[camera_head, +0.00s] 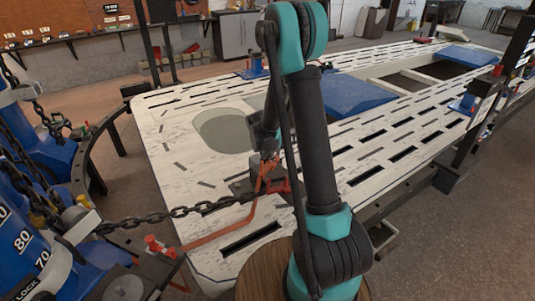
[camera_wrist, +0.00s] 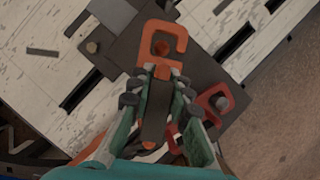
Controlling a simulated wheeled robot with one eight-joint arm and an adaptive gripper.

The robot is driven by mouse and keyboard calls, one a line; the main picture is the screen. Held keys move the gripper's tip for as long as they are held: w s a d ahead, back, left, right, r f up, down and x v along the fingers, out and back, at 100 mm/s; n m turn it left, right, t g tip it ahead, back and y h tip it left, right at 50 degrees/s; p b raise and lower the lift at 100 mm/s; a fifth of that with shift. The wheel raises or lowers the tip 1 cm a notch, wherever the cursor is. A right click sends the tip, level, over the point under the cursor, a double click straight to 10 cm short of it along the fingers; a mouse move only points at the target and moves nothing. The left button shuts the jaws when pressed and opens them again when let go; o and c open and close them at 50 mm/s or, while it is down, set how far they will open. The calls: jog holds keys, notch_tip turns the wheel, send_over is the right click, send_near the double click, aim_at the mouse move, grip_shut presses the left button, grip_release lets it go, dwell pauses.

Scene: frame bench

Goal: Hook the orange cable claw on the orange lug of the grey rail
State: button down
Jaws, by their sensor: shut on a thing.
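The orange cable claw (camera_wrist: 147,44) is a flat C-shaped hook in the upper middle of the wrist view. A dark shank runs back from it between the fingers of my gripper (camera_wrist: 160,98). My gripper is shut on this claw and points it across the dark grey rail plate (camera_wrist: 118,22). In the head view my gripper (camera_head: 268,152) is low over the near part of the table, partly hidden by my arm. I cannot clearly make out the orange lug, nor whether the claw is around it or above it.
A red claw (camera_wrist: 213,101) sits at a bolt right of my gripper. A dark chain (camera_head: 180,211) runs from the blue device on the left to the plate. The slotted white table (camera_head: 165,130) lies around.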

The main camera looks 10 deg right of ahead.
aim_at(268, 165)
jog(key=shift+f, duration=2.25)
jog(key=c, duration=1.3)
grip_release()
jog(key=shift+c, duration=0.2)
jog(key=v, duration=1.2)
jog(key=shift+d, duration=0.1)
jog(key=shift+s, duration=0.1)
